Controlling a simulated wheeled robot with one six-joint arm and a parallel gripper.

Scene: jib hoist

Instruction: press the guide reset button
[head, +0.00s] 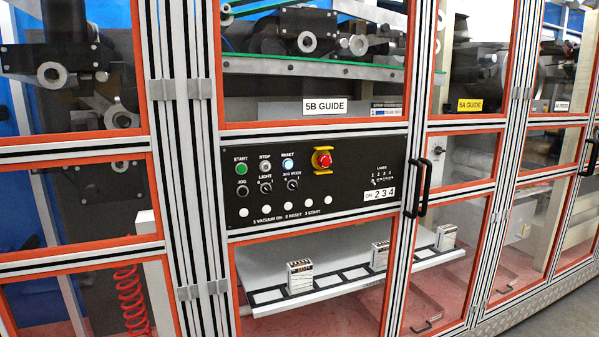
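The guide reset button (288,164) shows in the head view as a round, pale blue-white, lit button under the word RESET. It sits on a black control panel (348,207) below the sign 5B GUIDE (325,106). The grey STOP button (265,167) and the green START button (242,169) are to its left. A red emergency stop (322,158) on a yellow base is to its right. The JOG MODE knob (292,184) is just below it. Nothing covers the button. My gripper is not in view.
Framed glass doors with orange edges surround the panel. Black door handles (419,187) stand out to the panel's right. A shelf (345,284) with several small boxes lies below, behind glass. A second sign, 5A GUIDE (469,106), is further right.

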